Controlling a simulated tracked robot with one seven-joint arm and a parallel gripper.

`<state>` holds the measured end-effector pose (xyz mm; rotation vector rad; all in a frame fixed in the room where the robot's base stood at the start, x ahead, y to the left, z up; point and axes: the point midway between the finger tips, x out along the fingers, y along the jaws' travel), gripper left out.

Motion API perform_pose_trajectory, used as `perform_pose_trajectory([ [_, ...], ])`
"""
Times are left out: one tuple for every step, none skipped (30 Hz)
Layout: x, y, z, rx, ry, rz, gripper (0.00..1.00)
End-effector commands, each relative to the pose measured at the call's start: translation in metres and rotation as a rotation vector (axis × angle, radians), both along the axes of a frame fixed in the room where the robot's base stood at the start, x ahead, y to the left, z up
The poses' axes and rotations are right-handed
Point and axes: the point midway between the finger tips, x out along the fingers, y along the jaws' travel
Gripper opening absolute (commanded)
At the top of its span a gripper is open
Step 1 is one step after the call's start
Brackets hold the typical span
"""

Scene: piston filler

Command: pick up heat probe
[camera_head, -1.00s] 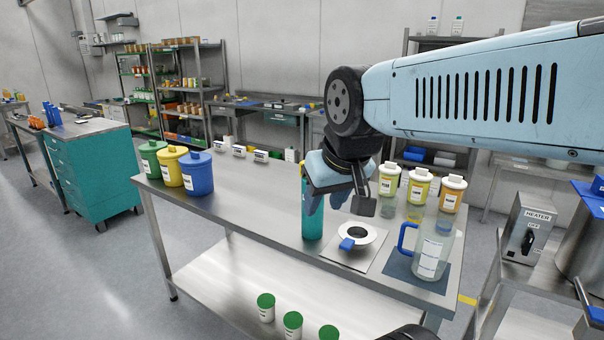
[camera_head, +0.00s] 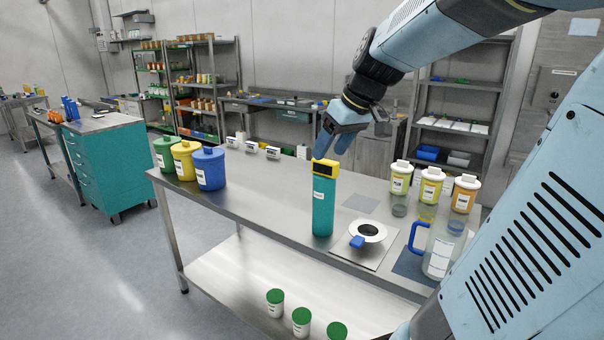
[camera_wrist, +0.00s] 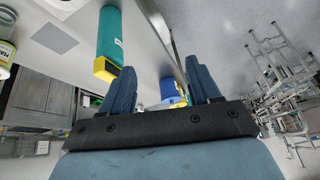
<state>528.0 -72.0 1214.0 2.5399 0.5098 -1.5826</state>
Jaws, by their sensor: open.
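A tall teal cylinder (camera_head: 323,208) with a yellow and black top (camera_head: 325,168) stands upright on the steel table; I take it to be the heat probe. In the wrist view the teal cylinder (camera_wrist: 111,36) lies beyond the left finger, its yellow end (camera_wrist: 105,68) nearest to me. My gripper (camera_head: 336,146) is open and empty. In the head view it shows just above and behind the yellow top; whether they touch is hard to tell, but the wrist view shows the cylinder outside the jaws.
A clear jug (camera_head: 440,250) stands further right, before several lidded jars (camera_head: 431,186). Green, yellow and blue buckets (camera_head: 208,172) stand at the table's left. The table between is clear.

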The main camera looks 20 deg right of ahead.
Motion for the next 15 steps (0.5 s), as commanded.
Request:
perform_pose_trajectory([
  [0.015,-0.011,0.000,0.005,-0.003,0.019,0.62],
  [0.023,-0.018,0.000,0.006,-0.009,0.036,0.62],
  [0.033,-0.026,0.000,0.007,-0.017,0.056,0.62],
  [0.040,-0.033,0.000,0.007,-0.025,0.071,0.62],
  [0.048,-0.040,0.000,0.007,-0.032,0.087,0.62],
  [0.057,-0.049,0.000,0.004,-0.042,0.107,0.62],
  [0.064,-0.055,-0.001,0.003,-0.052,0.121,0.62],
  [0.071,-0.062,-0.001,0.001,-0.059,0.135,0.62],
  [0.079,-0.071,-0.002,-0.003,-0.069,0.151,0.62],
  [0.084,-0.076,-0.003,-0.006,-0.077,0.164,0.62],
  [0.089,-0.082,-0.003,-0.008,-0.084,0.174,0.62],
  [0.095,-0.088,-0.004,-0.013,-0.093,0.188,0.62],
  [0.099,-0.093,-0.005,-0.016,-0.099,0.196,0.62],
  [0.102,-0.097,-0.005,-0.019,-0.104,0.205,0.62],
  [0.106,-0.101,-0.006,-0.023,-0.111,0.214,0.62],
])
